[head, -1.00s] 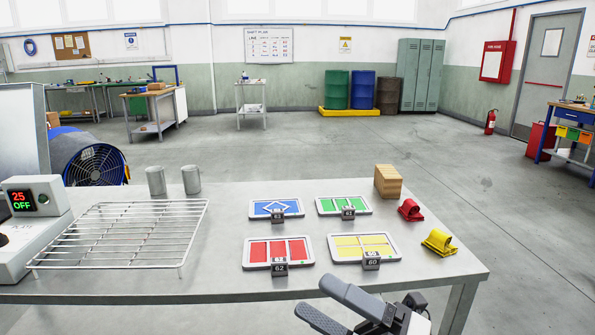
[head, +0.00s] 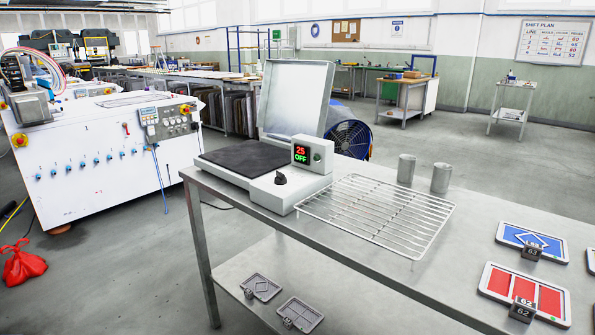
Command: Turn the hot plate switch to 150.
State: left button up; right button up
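The hot plate (head: 249,160) stands on the left end of the metal table, with a dark flat heating surface and its pale lid raised behind. Its black knob switch (head: 280,178) is on the front of the white housing. A small display box (head: 311,154) beside it reads 25 in red and OFF in green. Neither of my grippers shows in the current head view, so their state cannot be seen.
A wire rack (head: 378,215) lies right of the hot plate. Two metal cylinders (head: 406,170) stand behind it. Blue (head: 505,230) and red (head: 485,282) plates lie farther right. A blue fan (head: 350,140) stands behind the table. A lower shelf (head: 262,262) holds two grey plates.

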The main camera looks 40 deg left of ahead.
aim_at(280, 178)
jog(key=u, duration=1.1)
jog(key=k, duration=0.6)
jog(key=z, duration=0.15)
jog(key=i, duration=0.85)
jog(key=u, duration=0.35)
